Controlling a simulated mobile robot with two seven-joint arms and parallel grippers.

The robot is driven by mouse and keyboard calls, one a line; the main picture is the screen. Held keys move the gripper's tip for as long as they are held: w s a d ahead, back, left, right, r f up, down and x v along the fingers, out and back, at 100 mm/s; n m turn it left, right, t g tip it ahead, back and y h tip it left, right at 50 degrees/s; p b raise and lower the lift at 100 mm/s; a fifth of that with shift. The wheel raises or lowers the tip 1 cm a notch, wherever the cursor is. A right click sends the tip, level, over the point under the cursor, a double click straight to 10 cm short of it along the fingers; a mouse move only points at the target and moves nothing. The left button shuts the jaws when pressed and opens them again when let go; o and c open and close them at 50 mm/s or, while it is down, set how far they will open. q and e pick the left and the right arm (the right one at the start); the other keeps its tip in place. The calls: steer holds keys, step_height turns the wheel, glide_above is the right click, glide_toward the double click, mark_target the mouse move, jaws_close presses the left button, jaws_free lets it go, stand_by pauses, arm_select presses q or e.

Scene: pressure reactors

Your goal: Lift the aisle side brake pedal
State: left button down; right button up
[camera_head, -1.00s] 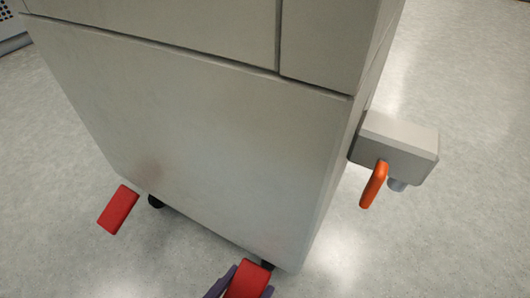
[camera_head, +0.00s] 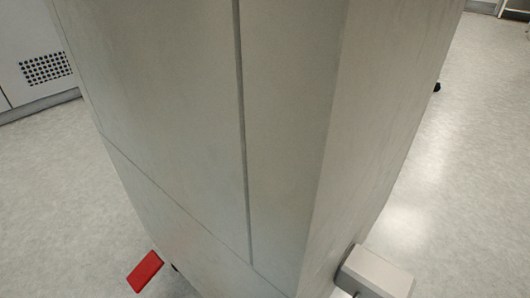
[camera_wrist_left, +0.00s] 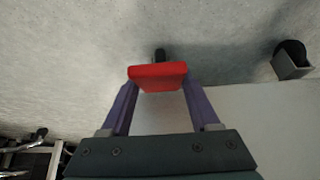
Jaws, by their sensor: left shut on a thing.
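In the left wrist view, a red brake pedal (camera_wrist_left: 157,72) sits between the two purple fingers of my left gripper (camera_wrist_left: 160,85), which is shut on it. The fingers touch its left and right sides. This pedal and my left gripper are out of the head view. A second red pedal (camera_head: 145,271) shows at the lower left of the head view, beside the foot of the tall grey cabinet (camera_head: 285,110), with no gripper at it. My right gripper is not in view.
A grey box (camera_head: 376,271) juts from the cabinet's right side. A dark caster (camera_wrist_left: 291,55) stands at the wrist view's upper right. Metal furniture legs (camera_wrist_left: 30,145) show at lower left. The floor (camera_head: 60,200) left of the cabinet is clear.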

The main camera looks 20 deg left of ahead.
arm_select(q)
steer(key=shift+w+d+r, duration=0.1)
steer(key=shift+w+r, duration=0.05)
steer(key=shift+r, duration=0.05)
stand_by(0.4)
steer(key=c, duration=0.5)
jaws_free()
steer(key=o, duration=0.4)
steer(key=p+v, duration=0.9)
steer(key=shift+w+r, duration=0.1)
steer(key=shift+r, duration=0.1)
steer(key=shift+s+r+p, duration=0.25)
steer(key=shift+r+p, duration=0.05)
steer(key=shift+p, duration=0.3)
